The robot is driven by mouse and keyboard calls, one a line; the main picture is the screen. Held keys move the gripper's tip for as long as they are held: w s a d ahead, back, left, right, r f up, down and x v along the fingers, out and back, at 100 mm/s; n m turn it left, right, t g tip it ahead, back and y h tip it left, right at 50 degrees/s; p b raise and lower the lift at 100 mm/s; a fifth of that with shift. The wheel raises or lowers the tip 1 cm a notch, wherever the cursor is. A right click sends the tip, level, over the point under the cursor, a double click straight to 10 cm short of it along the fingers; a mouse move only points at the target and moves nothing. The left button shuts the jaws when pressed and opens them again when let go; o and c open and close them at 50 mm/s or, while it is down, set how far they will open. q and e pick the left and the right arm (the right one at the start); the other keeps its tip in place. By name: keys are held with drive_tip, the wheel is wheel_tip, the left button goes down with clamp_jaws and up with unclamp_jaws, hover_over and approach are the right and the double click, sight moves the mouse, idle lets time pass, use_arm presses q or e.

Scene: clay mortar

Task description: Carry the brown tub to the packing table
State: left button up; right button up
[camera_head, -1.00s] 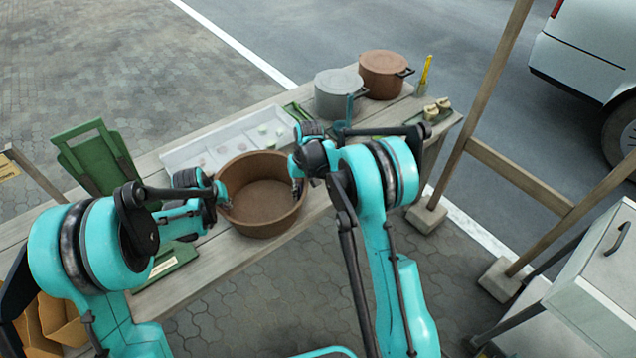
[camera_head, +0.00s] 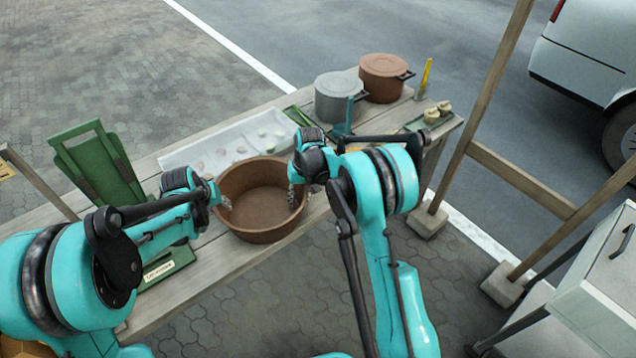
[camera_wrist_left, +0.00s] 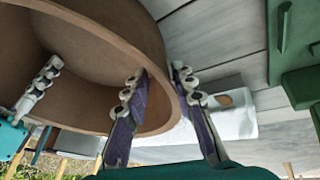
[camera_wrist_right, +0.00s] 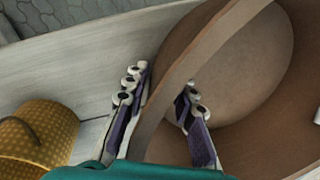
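The brown tub (camera_head: 262,230) stands on the near edge of the wooden table, upright and empty. My left gripper (camera_head: 221,203) is at its left rim, with one finger inside and one outside. In the left wrist view the tub wall (camera_wrist_left: 166,95) passes between the fingers of my left gripper (camera_wrist_left: 158,85). My right gripper (camera_head: 301,190) is at the tub's right rim. In the right wrist view the tub rim (camera_wrist_right: 170,85) runs between its spread fingers (camera_wrist_right: 162,88). Both grippers look open around the wall; firm contact is not visible.
A white tray (camera_head: 205,149) lies behind the tub, and green boards (camera_head: 100,165) stand at the left. A grey pot (camera_head: 335,100) and a brown pot (camera_head: 382,78) stand at the far right. Wooden posts (camera_head: 480,110) and a grey cabinet (camera_head: 600,285) are at the right.

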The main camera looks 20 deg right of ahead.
use_arm(q)
drive_tip(key=v, duration=0.7)
use_arm(e)
drive_tip(key=shift+r, duration=0.25)
use_arm(q)
drive_tip(key=shift+s, duration=0.1)
use_arm(e)
drive_tip(key=r, duration=0.3)
drive_tip(key=d+r, duration=0.1)
drive_tip(key=r, duration=0.3)
drive_tip(key=d+r, duration=0.1)
drive_tip(key=r, duration=0.3)
drive_tip(key=shift+r, duration=0.2)
use_arm(q)
drive_tip(key=shift+r, duration=0.1)
